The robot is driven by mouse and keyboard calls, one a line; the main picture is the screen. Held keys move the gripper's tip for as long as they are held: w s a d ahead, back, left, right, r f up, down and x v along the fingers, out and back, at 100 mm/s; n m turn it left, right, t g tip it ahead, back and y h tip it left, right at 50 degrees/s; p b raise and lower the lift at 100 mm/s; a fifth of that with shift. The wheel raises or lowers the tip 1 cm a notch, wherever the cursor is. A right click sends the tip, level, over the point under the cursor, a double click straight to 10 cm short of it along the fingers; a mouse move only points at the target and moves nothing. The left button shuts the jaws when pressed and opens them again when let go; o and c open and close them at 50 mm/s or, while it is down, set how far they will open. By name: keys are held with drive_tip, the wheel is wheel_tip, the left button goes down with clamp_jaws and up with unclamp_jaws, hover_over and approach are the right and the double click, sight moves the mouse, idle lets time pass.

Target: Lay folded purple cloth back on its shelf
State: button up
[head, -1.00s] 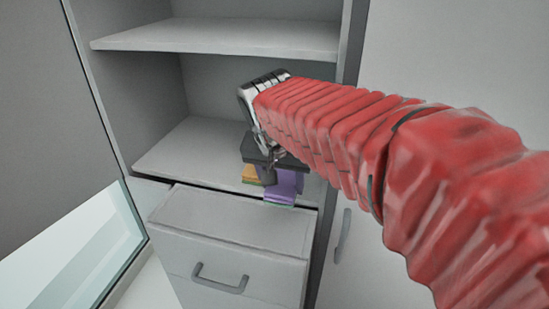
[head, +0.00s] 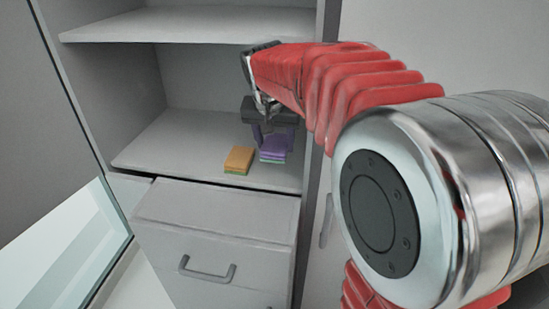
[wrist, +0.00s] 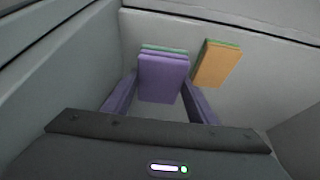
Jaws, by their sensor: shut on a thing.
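The folded purple cloth (head: 274,147) is a small block with a green layer, at the right of the lower cabinet shelf (head: 190,150). My gripper (head: 271,138) reaches down from above with its fingers on either side of the cloth and is shut on it. In the wrist view the purple cloth (wrist: 163,78) lies between the two fingertips (wrist: 160,88). The cloth looks level and at or very near the shelf surface; I cannot tell whether it touches.
An orange block with a green layer (head: 239,159) lies on the shelf just left of the purple cloth, with a small gap. The shelf's left part is clear. An upper shelf (head: 185,24) is above, a drawer (head: 215,225) below, and a cabinet side wall (head: 318,130) close at right.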

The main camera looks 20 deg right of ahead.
sight(275, 171)
drive_tip(key=shift+f, duration=1.2)
wheel_tip(275, 171, down, 3)
drive_tip(key=shift+r, duration=0.1)
drive_tip(key=shift+w+d+f, duration=0.1)
drive_tip(key=shift+w+f, duration=0.05)
drive_tip(key=shift+f, duration=0.4)
drive_tip(key=o, duration=0.9)
drive_tip(key=v, duration=1.2)
